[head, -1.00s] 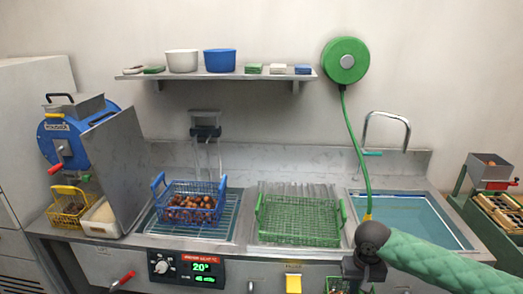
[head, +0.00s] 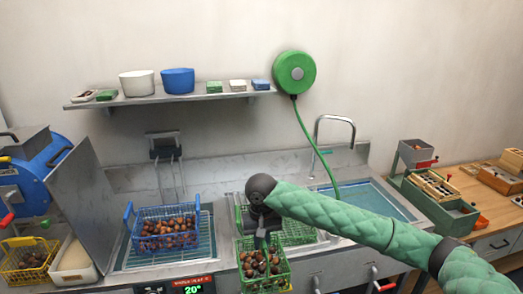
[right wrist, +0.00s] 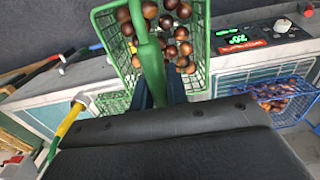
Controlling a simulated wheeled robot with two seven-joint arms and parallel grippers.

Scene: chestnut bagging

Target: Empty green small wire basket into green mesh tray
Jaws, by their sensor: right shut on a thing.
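The green small wire basket (head: 263,268), holding several brown chestnuts, hangs from my right gripper (head: 262,238). It is roughly level, in front of the green mesh tray and overlapping its near left part in the head view. In the right wrist view the basket (right wrist: 190,75) shows its chestnuts and upright green handle (right wrist: 150,62), with the dark fingers (right wrist: 160,92) shut on that handle. The green mesh tray (head: 299,232) sits on the counter, partly hidden by my right arm and the basket; its visible part looks empty. My left gripper is out of view.
A blue wire basket (head: 137,243) of chestnuts stands on the counter left of the tray. The water-filled sink (head: 385,201) lies to the right. A steel panel (head: 90,200), a yellow basket (head: 27,262) and a blue machine (head: 30,180) are at far left.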

